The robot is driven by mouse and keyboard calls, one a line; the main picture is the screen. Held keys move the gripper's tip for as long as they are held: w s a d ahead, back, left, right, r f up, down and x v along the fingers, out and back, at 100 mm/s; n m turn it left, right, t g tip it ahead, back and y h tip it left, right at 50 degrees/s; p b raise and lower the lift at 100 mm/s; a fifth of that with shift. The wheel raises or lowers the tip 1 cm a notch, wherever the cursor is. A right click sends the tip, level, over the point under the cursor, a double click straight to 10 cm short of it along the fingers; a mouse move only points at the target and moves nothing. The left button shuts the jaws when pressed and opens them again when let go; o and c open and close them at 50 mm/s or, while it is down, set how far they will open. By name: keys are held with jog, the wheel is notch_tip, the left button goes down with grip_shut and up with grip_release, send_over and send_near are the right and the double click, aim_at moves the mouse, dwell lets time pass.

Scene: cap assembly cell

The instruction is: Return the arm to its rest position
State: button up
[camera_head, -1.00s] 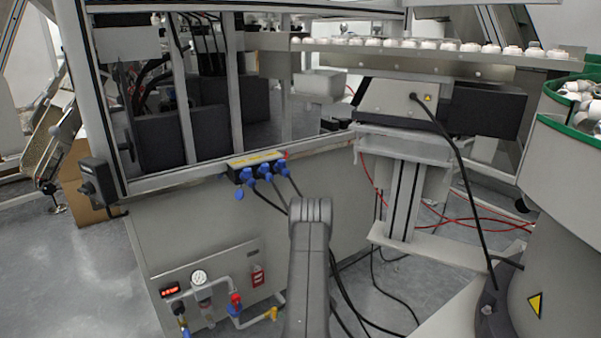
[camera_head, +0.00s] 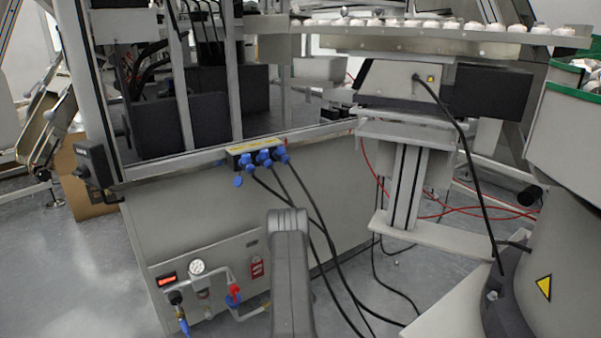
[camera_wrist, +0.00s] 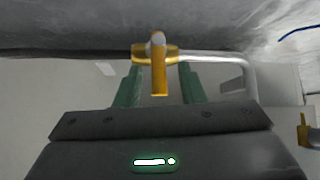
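My arm (camera_head: 290,270) rises in the lower middle of the head view, in front of the grey machine cabinet. My gripper is hidden there. In the wrist view, my gripper (camera_wrist: 160,88) has two green fingers standing apart, with no object pressed between them. A yellow valve handle (camera_wrist: 158,75) on a grey pipe shows in the gap between the fingers, with space on both sides. I cannot tell how far beyond the fingertips it is.
The grey cabinet (camera_head: 200,235) carries a gauge (camera_head: 197,267), a red-handled valve (camera_head: 233,295) and blue plugs (camera_head: 263,157) with hanging black cables. A conveyor rail (camera_head: 400,33) with white caps is above. A bowl feeder (camera_head: 570,150) stands right. Open floor (camera_head: 60,270) is left.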

jog(key=shift+s+a+n+t+h, duration=0.25)
jog(key=shift+a+n+t+h, duration=0.1)
jog(key=shift+h, duration=0.25)
jog(key=shift+b, duration=0.3)
jog(key=shift+s, duration=0.1)
